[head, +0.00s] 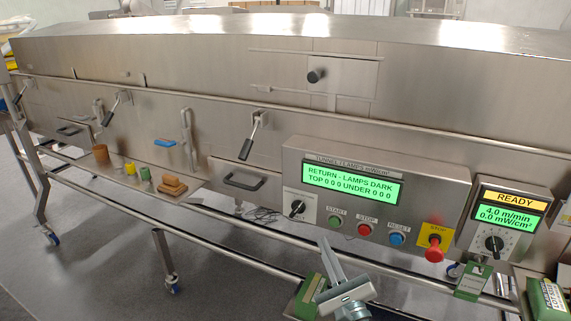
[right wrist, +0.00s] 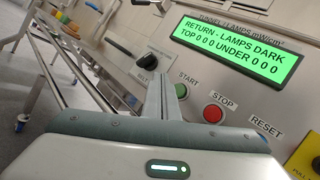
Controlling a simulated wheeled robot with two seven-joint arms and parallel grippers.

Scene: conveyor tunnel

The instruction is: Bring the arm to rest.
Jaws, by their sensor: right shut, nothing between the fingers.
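My right gripper (head: 328,254) is at the lower middle of the head view, below the tunnel lamp control panel (head: 452,190). Its fingers are together and empty. In the right wrist view the shut fingers (right wrist: 168,92) point up toward the panel's lower left, near the black selector knob (right wrist: 157,57) and the green start button (right wrist: 181,90). I cannot tell whether they touch the panel. The display (head: 352,182) reads "RETURN - LAMPS DARK" and "TOP 0 0 0 UNDER 0 0 0". My left gripper is not in view.
The steel tunnel (head: 180,60) spans the back. A red stop knob (head: 434,254) and a second panel (head: 507,222) reading READY stand to the right. A lower rail (head: 230,254) crosses in front.

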